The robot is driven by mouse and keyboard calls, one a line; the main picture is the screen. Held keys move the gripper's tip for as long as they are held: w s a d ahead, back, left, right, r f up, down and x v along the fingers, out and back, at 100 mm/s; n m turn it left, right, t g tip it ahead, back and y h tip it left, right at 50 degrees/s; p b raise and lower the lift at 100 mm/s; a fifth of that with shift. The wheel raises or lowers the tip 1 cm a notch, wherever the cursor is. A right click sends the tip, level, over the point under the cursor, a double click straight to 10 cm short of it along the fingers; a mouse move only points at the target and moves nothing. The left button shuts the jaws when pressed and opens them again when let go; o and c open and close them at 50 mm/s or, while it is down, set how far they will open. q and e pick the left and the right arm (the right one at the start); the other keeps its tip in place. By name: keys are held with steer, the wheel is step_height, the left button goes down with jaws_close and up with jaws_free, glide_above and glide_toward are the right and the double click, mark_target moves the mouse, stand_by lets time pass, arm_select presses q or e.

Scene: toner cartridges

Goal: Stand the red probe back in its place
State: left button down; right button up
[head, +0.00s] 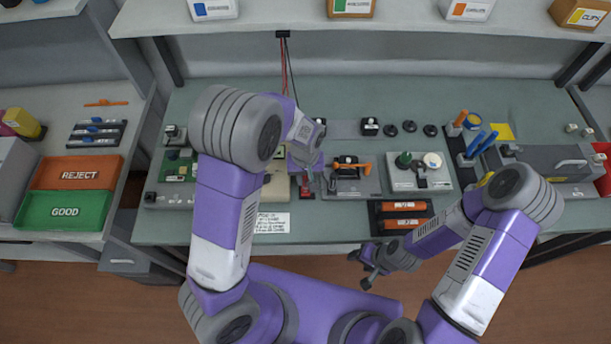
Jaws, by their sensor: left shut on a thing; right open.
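A red cable (284,68) hangs from a black bracket under the shelf and runs down behind my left arm. My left gripper (305,170) is low over the middle-left of the bench, shut, with a small red piece (306,186) at its fingertips. I take this piece to be the red probe, mostly hidden by the gripper and wrist. The probe's place cannot be made out. My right gripper (369,272) is open and empty, in front of the bench's front edge.
A green board (179,165) lies left of my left arm. A fixture with an orange handle (364,169) stands just right of my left gripper. A black tray with orange cartridges (376,222) is at the front. A white label card (272,223) lies left of it.

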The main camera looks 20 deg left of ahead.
arm_select(q)
steer(key=shift+f+b, duration=0.5)
steer(key=shift+f, duration=0.25)
stand_by(0.9)
steer(key=c, duration=0.9)
jaws_free()
steer(key=shift+r, duration=0.1)
step_height(320, 180, up, 7)
steer(key=shift+r+p, duration=0.2)
steer(key=shift+p, duration=0.45)
